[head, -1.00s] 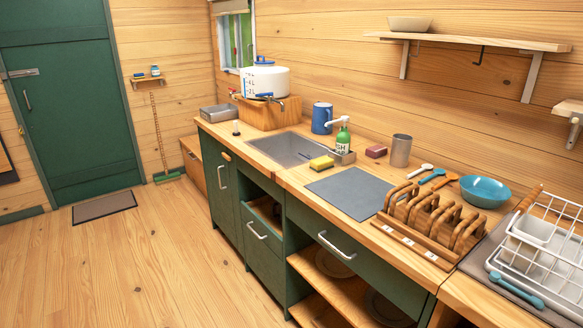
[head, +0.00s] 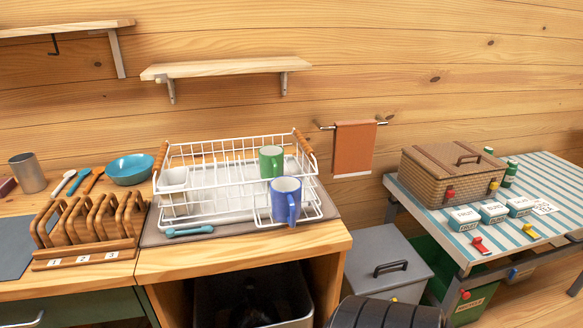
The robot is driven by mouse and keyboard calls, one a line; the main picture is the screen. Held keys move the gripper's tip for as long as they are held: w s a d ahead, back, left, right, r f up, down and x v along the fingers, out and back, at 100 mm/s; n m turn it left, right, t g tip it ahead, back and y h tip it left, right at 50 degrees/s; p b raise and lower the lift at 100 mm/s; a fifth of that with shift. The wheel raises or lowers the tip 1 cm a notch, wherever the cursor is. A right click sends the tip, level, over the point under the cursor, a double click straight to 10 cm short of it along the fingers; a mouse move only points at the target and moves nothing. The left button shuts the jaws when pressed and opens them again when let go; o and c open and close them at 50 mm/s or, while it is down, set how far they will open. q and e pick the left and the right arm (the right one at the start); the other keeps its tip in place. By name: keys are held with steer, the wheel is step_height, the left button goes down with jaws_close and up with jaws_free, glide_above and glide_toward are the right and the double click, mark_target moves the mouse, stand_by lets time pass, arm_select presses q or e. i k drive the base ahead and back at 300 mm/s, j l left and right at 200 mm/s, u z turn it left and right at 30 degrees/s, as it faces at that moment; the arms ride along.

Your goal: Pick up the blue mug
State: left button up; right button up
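A blue mug (head: 286,202) with a pale inside stands at the front right of the white wire dish rack (head: 222,178). Its opening faces up and its handle points toward the front right. A green mug (head: 271,161) stands just behind it in the rack, slightly to the left. Neither of my grippers shows in the head view, so their state is hidden.
A wooden toast rack (head: 88,240) stands left of the dish rack, with a teal bowl (head: 130,169) behind it. A wall shelf (head: 228,68) hangs above. A striped table (head: 560,190) with a wicker basket (head: 450,175) stands to the right.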

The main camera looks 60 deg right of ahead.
mark_target(288, 205)
steer(key=z, duration=1.95)
